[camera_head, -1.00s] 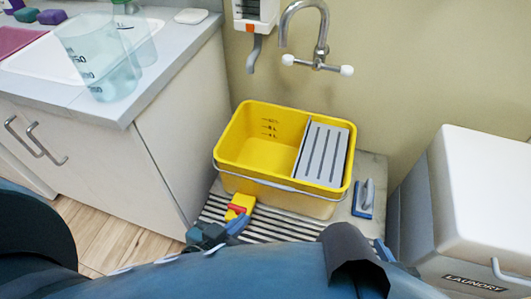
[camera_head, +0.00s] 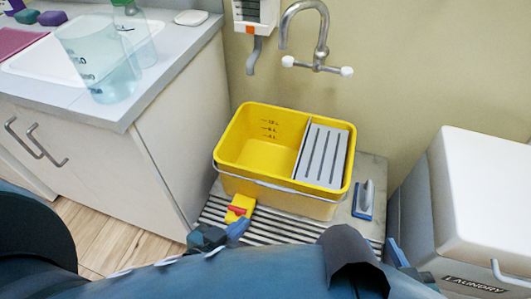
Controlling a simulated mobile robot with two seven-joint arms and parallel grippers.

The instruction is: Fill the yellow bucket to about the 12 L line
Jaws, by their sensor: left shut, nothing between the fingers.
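The yellow bucket (camera_head: 262,172) stands upright on a slatted floor grate, with a grey slotted insert (camera_head: 322,155) in its right part. Dark level marks (camera_head: 269,129) show on its inner back wall; their figures are too small to read surely. I see no water in it. The wall tap (camera_head: 318,52), with two white-ended handles, is above and behind it; no stream shows from its spout. My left gripper (camera_head: 236,229) is shut and empty, low in front of the bucket. My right gripper (camera_head: 397,253) is at the bucket's front right, mostly hidden by my arm.
A blue-and-grey scrubber (camera_head: 363,200) lies right of the bucket. A cabinet with a sink stands left, a laundry bin (camera_head: 480,190) right. A dispenser (camera_head: 254,14) hangs beside the tap.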

